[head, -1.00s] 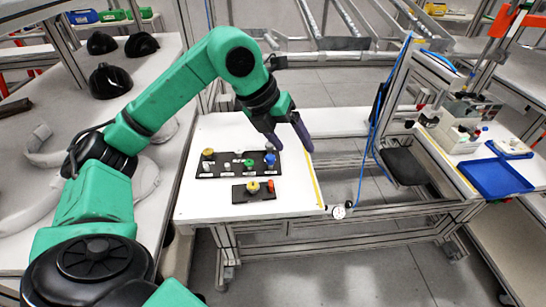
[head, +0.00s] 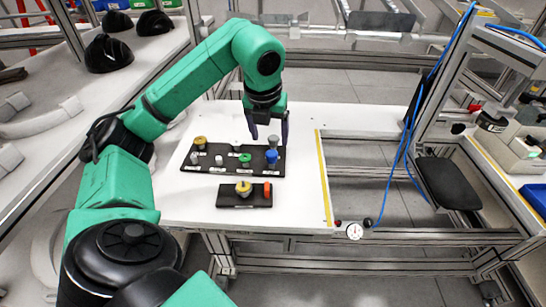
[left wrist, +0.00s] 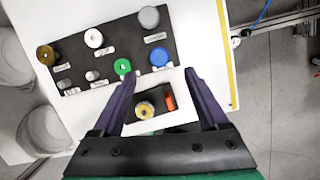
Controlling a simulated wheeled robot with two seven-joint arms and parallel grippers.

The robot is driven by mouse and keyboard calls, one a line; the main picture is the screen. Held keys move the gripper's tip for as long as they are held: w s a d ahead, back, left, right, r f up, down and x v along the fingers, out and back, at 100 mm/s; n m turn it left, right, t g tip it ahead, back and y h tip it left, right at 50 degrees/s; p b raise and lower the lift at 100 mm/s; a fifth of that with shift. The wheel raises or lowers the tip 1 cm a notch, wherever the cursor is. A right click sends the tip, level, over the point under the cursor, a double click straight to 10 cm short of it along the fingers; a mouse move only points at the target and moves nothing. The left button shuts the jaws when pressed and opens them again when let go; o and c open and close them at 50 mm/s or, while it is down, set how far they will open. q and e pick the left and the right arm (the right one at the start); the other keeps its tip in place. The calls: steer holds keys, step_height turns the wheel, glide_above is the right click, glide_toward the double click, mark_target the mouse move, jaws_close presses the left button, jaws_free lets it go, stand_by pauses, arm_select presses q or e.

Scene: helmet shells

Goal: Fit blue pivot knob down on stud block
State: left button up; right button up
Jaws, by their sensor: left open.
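The blue knob (head: 271,158) stands on the right end of a labelled black board, in front of a grey knob. It also shows in the left wrist view (left wrist: 160,56). The stud block (head: 232,201), a small black block, lies in front of the board. It bears a yellow round part (head: 244,188) with a pale centre and an orange peg (head: 267,190). My left gripper (head: 269,134) is open and empty, fingers pointing down above the board's right end. In the left wrist view its fingers (left wrist: 159,80) are spread wide. My right gripper is out of view.
The black board (head: 215,169) also holds a gold knob (head: 200,142), a green knob (head: 245,158), a grey knob (head: 275,140) and small white and grey pieces. The white table (head: 305,205) is clear right of the board, up to a yellow strip (head: 325,180).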

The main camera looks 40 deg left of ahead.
mark_target(272, 153)
arm_select(q)
steer(key=x, duration=0.7)
steer(key=shift+w+a+f, duration=0.15)
steer(key=shift+f, duration=0.05)
jaws_close()
